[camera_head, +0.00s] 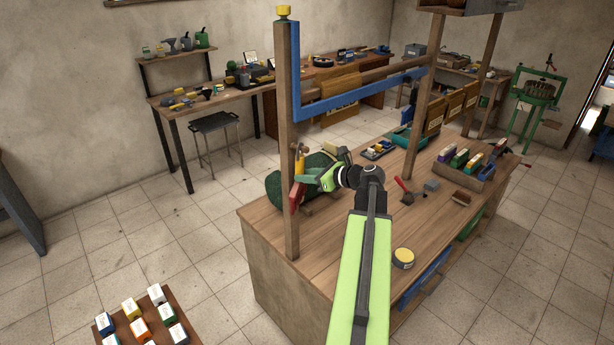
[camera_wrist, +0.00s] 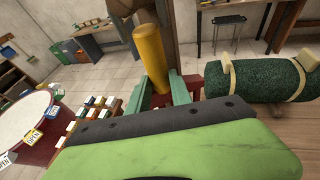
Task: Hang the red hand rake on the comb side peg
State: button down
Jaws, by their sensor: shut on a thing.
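My gripper (camera_head: 303,180) is shut on the yellow handle (camera_head: 300,156) of a tool, beside the near wooden post at the bench's left end. The handle stands roughly upright and also shows between the green fingers in the wrist view (camera_wrist: 149,48). A red part (camera_head: 297,198) shows just below the fingers; it looks like the red hand rake's head, but its tines are hidden. Another tool with a red handle (camera_head: 402,185) and dark head lies on the bench. I cannot make out the comb side peg.
A wooden post (camera_head: 284,90) with a blue rail (camera_head: 360,95) rises close to my gripper. A dark green strapped roll (camera_wrist: 262,79) lies right beside it. A yellow-topped tin (camera_head: 403,258) and a crate of coloured boxes (camera_head: 462,180) stand on the bench (camera_head: 345,245).

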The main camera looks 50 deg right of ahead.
jog(key=c, duration=1.1)
grip_release()
jog(key=p+v, duration=0.5)
jog(key=v, duration=1.2)
jog(key=shift+s+p, duration=0.2)
jog(key=shift+p, duration=0.2)
